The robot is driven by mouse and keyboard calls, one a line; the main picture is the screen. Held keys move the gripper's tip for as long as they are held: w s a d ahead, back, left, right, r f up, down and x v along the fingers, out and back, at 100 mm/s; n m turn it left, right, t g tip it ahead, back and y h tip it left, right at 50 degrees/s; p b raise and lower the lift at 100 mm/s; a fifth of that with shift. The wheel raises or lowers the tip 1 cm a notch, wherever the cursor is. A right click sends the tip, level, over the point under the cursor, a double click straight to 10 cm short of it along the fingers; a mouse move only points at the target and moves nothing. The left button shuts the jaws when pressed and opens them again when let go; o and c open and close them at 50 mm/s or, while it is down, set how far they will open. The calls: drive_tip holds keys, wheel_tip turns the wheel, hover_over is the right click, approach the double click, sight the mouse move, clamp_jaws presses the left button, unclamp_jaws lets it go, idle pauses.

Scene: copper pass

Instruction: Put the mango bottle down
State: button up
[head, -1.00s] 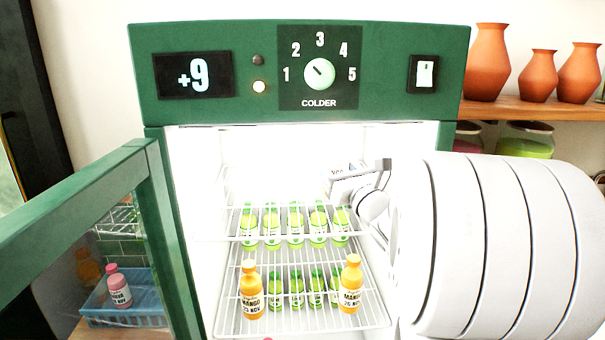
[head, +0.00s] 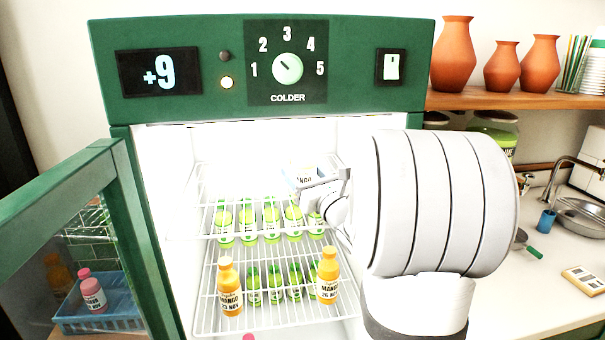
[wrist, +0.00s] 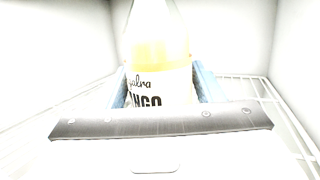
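My gripper (head: 312,180) is inside the open fridge, above the upper wire shelf. In the wrist view the mango bottle (wrist: 158,70) stands upright between the blue-lined fingers (wrist: 160,86). The bottle's base is hidden, so I cannot tell whether it touches a shelf. Two other mango bottles stand on the lower shelf, one at the left (head: 229,288) and one at the right (head: 327,275).
Several green bottles (head: 247,222) stand on the upper shelf (head: 195,238), with more on the lower shelf (head: 275,318) between the mango bottles. The fridge door (head: 60,200) is open at the left. A blue crate (head: 110,318) with a pink bottle (head: 93,292) shows through it.

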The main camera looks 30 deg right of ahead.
drive_tip(key=shift+o, duration=1.4)
